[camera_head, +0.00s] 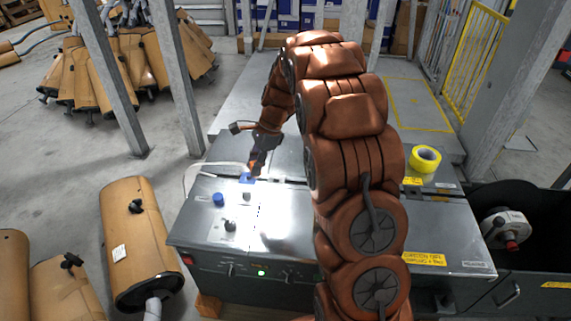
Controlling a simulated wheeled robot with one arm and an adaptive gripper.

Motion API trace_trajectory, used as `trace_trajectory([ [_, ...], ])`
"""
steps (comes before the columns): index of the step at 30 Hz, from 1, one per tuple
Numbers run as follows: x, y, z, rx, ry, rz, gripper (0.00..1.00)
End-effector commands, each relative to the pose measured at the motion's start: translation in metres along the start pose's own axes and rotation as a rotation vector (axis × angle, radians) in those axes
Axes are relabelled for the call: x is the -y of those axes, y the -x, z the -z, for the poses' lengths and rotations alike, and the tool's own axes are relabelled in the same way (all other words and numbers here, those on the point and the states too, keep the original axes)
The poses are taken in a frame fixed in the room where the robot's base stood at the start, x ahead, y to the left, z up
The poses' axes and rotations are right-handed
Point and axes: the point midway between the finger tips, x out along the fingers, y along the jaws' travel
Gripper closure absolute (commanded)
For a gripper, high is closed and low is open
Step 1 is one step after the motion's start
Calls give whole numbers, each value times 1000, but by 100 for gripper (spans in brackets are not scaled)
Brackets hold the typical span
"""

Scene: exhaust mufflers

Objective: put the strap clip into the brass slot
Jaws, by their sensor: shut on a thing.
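My gripper (253,169) points down at the left part of the grey metal cabinet top (285,215). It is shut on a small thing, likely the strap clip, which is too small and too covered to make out. A small blue patch (246,178) shows right at the fingertips; I cannot tell whether it is held or lies on the cabinet. I cannot make out a brass slot on the cabinet top; it may be hidden behind my arm or too small to see.
A blue round cap (218,199) and a dark knob (230,225) stand on the cabinet top near its left front. A yellow tape roll (425,159) lies at the right. Grey posts (178,75) rise behind.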

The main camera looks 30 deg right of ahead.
Motion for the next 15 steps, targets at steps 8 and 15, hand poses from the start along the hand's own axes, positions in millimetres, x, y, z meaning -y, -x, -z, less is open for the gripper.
trace_trajectory([
  [8, -27, 19, 22, 0, -214, 84, 100],
  [15, -55, 27, 40, 3, -384, 151, 100],
])
